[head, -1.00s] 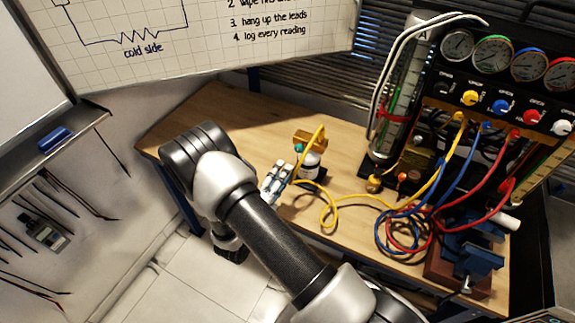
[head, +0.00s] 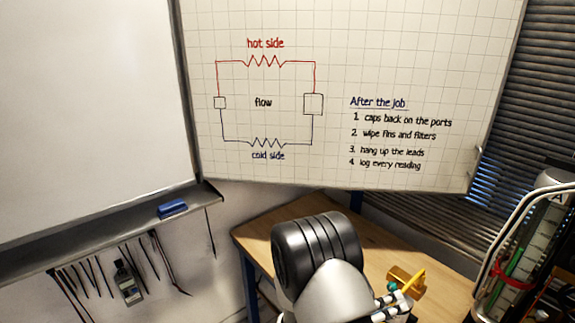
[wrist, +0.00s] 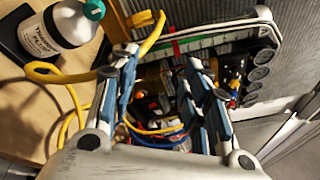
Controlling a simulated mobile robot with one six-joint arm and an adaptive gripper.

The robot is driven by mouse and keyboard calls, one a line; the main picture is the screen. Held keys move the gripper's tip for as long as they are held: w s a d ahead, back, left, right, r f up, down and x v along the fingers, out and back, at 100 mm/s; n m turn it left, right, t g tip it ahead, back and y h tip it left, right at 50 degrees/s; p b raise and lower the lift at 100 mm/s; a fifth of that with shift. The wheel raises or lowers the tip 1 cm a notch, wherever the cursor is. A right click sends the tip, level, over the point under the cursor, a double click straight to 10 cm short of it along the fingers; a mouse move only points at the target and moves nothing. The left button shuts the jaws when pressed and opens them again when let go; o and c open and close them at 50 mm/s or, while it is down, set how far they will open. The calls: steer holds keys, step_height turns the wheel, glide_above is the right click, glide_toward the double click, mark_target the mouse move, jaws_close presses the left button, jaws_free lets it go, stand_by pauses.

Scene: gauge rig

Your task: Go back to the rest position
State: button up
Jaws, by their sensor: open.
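My gripper (wrist: 161,60) is open in the wrist view, its two blue-and-grey fingers apart with nothing held between them. Beyond the gap, coloured hoses and dark rig parts show. In the head view, part of my gripper (head: 393,300) shows at the bottom edge, beside my arm's grey and black joint. It is above the wooden bench (head: 290,228). A white bottle (wrist: 68,24) with a teal cap stands to the upper left of the fingers in the wrist view. A yellow hose (wrist: 60,74) runs close to the left finger.
The gauge rig (wrist: 262,72) shows at the right of the wrist view. A clear column (head: 522,250) stands at the right of the head view. A whiteboard (head: 400,60) is behind the bench.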

steer(key=s+d+r+m+g+y+b, duration=0.1)
steer(key=s+r+m+g+y, duration=0.3)
steer(key=s+m, duration=0.5)
steer(key=s+d+r+m+g+y+b, duration=0.15)
steer(key=s+r+m+g, duration=0.25)
steer(key=s+r+m, duration=0.45)
steer(key=s+a+r+m+t+y, duration=0.1)
steer(key=s+a+m+t+y, duration=0.2)
steer(key=a+m+y, duration=0.2)
steer(key=s+a+r+m+t+y, duration=0.2)
steer(key=a+m+y, duration=0.3)
steer(key=a+m, duration=0.3)
steer(key=s+m+t, duration=0.1)
steer(key=m, duration=0.2)
steer(key=shift+a+m+t+y+b, duration=0.3)
steer(key=shift+a+m+y, duration=0.05)
steer(key=shift+a, duration=0.05)
steer(key=shift+d, duration=0.1)
steer(key=shift+c, duration=1.2)
steer(key=shift+d, duration=0.1)
